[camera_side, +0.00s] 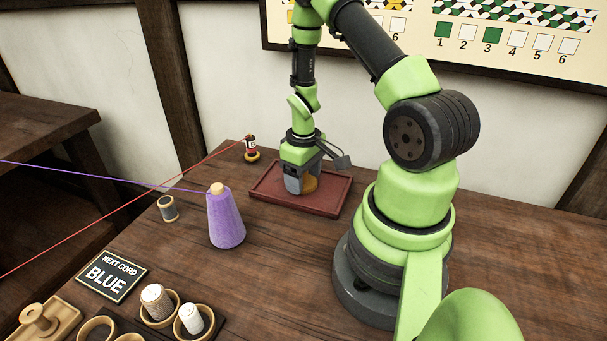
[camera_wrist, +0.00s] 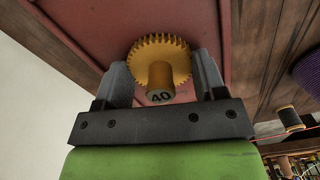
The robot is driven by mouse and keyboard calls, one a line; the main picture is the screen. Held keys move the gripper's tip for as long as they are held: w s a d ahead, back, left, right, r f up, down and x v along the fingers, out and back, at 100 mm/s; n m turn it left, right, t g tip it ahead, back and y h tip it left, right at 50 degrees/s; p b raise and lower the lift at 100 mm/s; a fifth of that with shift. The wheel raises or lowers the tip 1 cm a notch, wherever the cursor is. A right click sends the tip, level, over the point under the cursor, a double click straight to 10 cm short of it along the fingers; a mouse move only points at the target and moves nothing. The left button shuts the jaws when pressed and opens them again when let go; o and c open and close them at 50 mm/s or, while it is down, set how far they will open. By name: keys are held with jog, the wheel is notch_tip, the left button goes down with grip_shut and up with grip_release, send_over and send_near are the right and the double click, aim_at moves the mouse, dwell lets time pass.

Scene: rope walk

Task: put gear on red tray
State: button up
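The gear (camera_wrist: 159,52) is yellow-orange and toothed, with a hub marked "40" facing the wrist camera. It sits between the two fingers of my gripper (camera_wrist: 160,75), which look shut on its rim from both sides.
A purple cone of thread (camera_side: 226,222) and a small grey spool (camera_side: 168,208) stand left of the tray. Red and purple cords stretch across the left. White spools and a "BLUE" sign (camera_side: 111,276) lie in front.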

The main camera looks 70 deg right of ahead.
jog(key=o, duration=0.4)
jog(key=shift+o, duration=0.2)
jog(key=w+a+r+t, duration=0.1)
jog(key=a+r, duration=0.1)
jog(key=r, duration=0.7)
jog(key=w+a+r+t, duration=0.1)
jog(key=a+r, duration=0.2)
jog(key=r, duration=0.7)
jog(key=s+a+r+t+y, duration=0.1)
jog(key=s+a+r+t, duration=0.1)
jog(key=s+a+r, duration=0.2)
jog(key=s+a+r+m+t+y, duration=0.1)
jog(key=s+a+r+t, duration=0.2)
jog(key=a+r, duration=0.3)
jog(key=s+a, duration=0.1)
jog(key=a, duration=0.3)
jog(key=shift+s+a+r, duration=0.15)
jog(key=shift+s+r, duration=0.1)
jog(key=shift+r, duration=0.1)
